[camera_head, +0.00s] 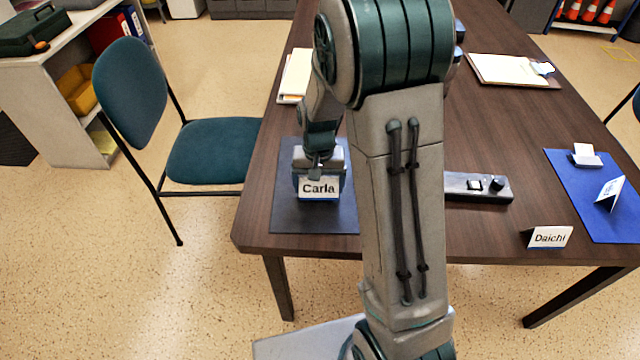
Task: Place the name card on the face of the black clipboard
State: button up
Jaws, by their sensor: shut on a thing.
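The name card "Carla" (319,188) is a white folded card with a blue lower edge. It stands out at the lower end of my gripper (317,172), which is shut on it. The card is over a flat black rectangle (286,214) at the table's left front, which looks like the black clipboard; no clip shows on it. I cannot tell whether the card touches that face. My arm hides the right part of the black rectangle.
A "Daichi" card (549,237) stands at the table's front edge. A grey device (480,187) lies between. Papers (508,69) lie farther back. A teal chair (210,150) stands left of the table (500,120).

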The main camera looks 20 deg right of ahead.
jog(key=shift+f, duration=0.25)
jog(key=shift+f, duration=0.1)
jog(key=shift+f, duration=0.15)
jog(key=o, duration=0.8)
notch_tip(320, 180, up, 12)
jog(key=shift+f+p, duration=0.1)
jog(key=shift+p, duration=0.5)
jog(key=s+r+n+t, duration=0.1)
jog(key=s+r, duration=0.1)
jog(key=s, duration=0.7)
jog(key=s+r+n+t, duration=0.1)
jog(key=s+r+n, duration=0.1)
jog(key=s, duration=0.6)
jog(key=shift+s+d+r, duration=0.35)
jog(key=shift+s+r, duration=0.05)
jog(key=shift+r, duration=0.45)
